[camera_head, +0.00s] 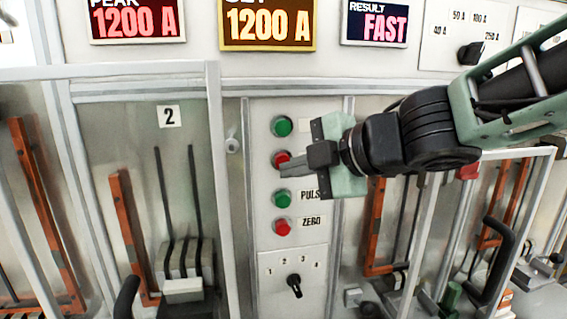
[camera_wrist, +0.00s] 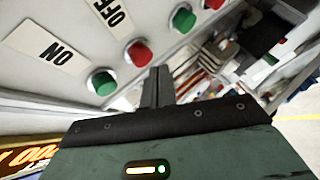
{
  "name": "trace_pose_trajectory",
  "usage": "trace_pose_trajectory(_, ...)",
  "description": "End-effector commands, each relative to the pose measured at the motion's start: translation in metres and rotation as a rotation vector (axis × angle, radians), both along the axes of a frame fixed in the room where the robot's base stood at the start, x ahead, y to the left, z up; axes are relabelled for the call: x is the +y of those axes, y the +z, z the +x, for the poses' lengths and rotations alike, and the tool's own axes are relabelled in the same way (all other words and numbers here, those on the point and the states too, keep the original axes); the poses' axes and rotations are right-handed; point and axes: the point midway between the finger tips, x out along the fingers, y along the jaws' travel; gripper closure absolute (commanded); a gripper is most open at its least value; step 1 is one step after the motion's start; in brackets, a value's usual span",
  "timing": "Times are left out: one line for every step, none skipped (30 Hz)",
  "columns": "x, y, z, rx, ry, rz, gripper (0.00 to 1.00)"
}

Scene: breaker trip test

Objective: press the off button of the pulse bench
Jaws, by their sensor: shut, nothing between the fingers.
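The off button is the red one (camera_head: 281,158), second from the top in the button column of the pulse bench panel (camera_head: 262,250). In the wrist view it is the red button (camera_wrist: 138,53) beside the OFF label (camera_wrist: 113,15). My gripper (camera_head: 284,169) is shut and empty, its tips at the lower edge of this button in the head view. The fingers (camera_wrist: 160,72) end just beside the red button in the wrist view. I cannot tell whether they touch it. My gripper hides the button's label in the head view.
The green on button (camera_head: 282,126) is above; the green PULSE (camera_head: 282,197) and red ZERO (camera_head: 282,227) buttons are below. A rotary selector (camera_head: 294,286) sits lower. Framed bays with orange bars (camera_head: 130,230) flank the panel. Displays above read 1200 A (camera_head: 268,24) and FAST (camera_head: 375,25).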

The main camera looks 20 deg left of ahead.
Motion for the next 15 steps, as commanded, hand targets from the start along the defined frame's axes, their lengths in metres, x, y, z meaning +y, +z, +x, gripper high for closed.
trace_pose_trajectory(0.0000,0.0000,0.0000,0.000,0.000,0.000,1.00)
trace_pose_trajectory(0.0000,0.0000,0.0000,0.000,0.000,0.000,1.00)
trace_pose_trajectory(0.0000,0.0000,0.0000,0.000,0.000,0.000,1.00)
trace_pose_trajectory(0.0000,0.0000,0.0000,0.000,0.000,0.000,1.00)
trace_pose_trajectory(0.0000,0.0000,0.0000,0.000,0.000,0.000,1.00)
trace_pose_trajectory(0.0000,0.0000,0.0000,0.000,0.000,0.000,1.00)
trace_pose_trajectory(0.0000,0.0000,0.0000,0.000,0.000,0.000,1.00)
trace_pose_trajectory(0.0001,0.0001,0.0002,0.000,0.000,0.000,1.00)
trace_pose_trajectory(0.0004,0.0002,0.0005,0.000,0.000,0.000,1.00)
trace_pose_trajectory(0.0006,0.0003,0.0010,0.000,0.000,0.000,1.00)
trace_pose_trajectory(0.0011,0.0005,0.0018,0.001,0.000,0.000,1.00)
trace_pose_trajectory(0.0018,0.0007,0.0028,0.001,0.000,-0.001,1.00)
trace_pose_trajectory(0.0022,0.0009,0.0036,0.001,0.000,-0.001,1.00)
trace_pose_trajectory(0.0028,0.0011,0.0045,0.000,0.000,-0.001,1.00)
trace_pose_trajectory(0.0035,0.0011,0.0056,0.000,0.000,-0.001,1.00)
